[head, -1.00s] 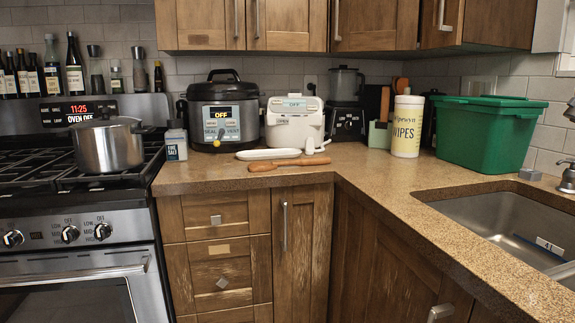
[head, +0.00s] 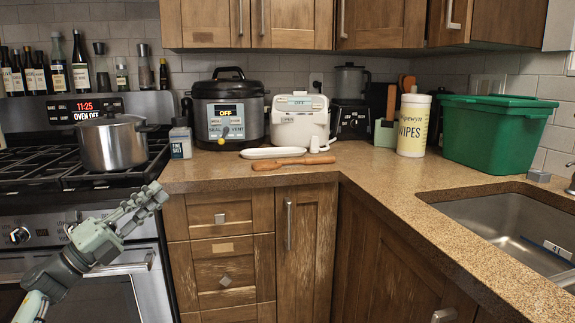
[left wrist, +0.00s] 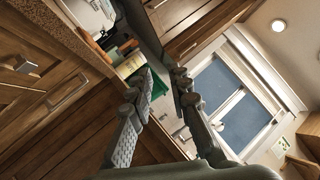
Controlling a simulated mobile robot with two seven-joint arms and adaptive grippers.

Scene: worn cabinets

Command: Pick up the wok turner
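A long light-brown wooden utensil (head: 293,162) lies flat on the counter near its front edge. My left gripper (head: 148,198) is in front of the stove, left of the drawers and lower than the countertop. It is well to the left of the utensil and apart from it. In the left wrist view my left gripper (left wrist: 163,82) has its fingers spread with nothing between them. My right gripper is not in view.
A white oblong dish (head: 263,153) lies just behind the utensil. A pressure cooker (head: 226,112), a white appliance (head: 300,122), a salt box (head: 180,140) and a wipes canister (head: 413,125) stand behind. A pot (head: 112,145) sits on the stove. Front-right counter (head: 390,180) is clear.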

